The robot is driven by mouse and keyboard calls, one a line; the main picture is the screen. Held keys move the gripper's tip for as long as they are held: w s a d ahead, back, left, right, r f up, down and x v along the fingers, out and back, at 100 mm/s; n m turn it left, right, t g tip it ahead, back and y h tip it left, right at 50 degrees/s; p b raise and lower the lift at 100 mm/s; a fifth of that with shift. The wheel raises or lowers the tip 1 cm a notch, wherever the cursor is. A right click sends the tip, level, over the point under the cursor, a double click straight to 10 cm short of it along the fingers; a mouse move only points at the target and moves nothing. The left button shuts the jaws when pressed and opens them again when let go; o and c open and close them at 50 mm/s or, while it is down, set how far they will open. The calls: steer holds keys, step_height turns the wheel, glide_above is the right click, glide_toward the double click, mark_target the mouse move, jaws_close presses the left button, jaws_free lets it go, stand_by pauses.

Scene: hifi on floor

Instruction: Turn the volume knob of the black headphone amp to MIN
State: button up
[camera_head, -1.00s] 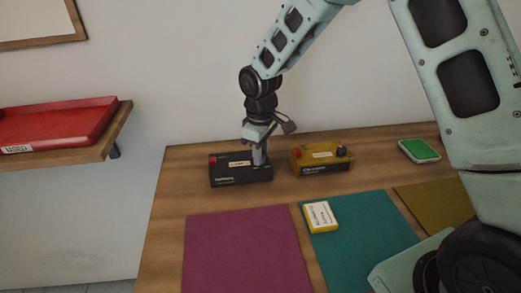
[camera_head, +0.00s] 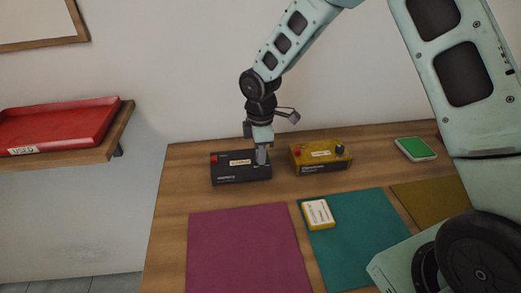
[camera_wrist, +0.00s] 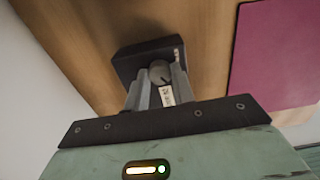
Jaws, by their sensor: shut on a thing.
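The black headphone amp (camera_head: 240,174) stands on the wooden table near its back left, with a red part at its left end and a pale label on top. It also shows in the wrist view (camera_wrist: 128,64). My gripper (camera_head: 261,160) points down at the right end of the amp. In the wrist view my gripper (camera_wrist: 159,82) has its fingers on either side of a round grey knob (camera_wrist: 159,70), shut on it. The knob's dial marks are too small to read. In the head view the fingers hide the knob.
A yellow amp (camera_head: 322,159) with a dark knob stands just right of the black one. A magenta mat (camera_head: 247,250), a teal mat (camera_head: 360,235) with a yellow box (camera_head: 318,214), and a green-topped item (camera_head: 416,148) lie around. A red tray (camera_head: 60,125) sits on the left shelf.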

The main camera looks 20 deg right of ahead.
stand_by(0.4)
steer(key=o, duration=1)
step_height(320, 180, up, 18)
steer(key=b, duration=0.2)
steer(key=shift+f+b, duration=0.25)
steer(key=shift+b, duration=0.1)
steer(key=s+a+f+m, duration=0.15)
steer(key=s+a, duration=0.25)
steer(key=s, duration=0.4)
steer(key=s+a+f+m, duration=0.15)
steer(key=s+a, duration=0.25)
steer(key=s, duration=0.4)
steer(key=s+d+f+m, duration=0.1)
steer(key=s+f+m, duration=0.2)
steer(key=s, duration=1.1)
steer(key=shift+d+f+m+y, duration=0.15)
steer(key=shift+d+m+y, duration=0.15)
steer(key=shift+m, duration=0.7)
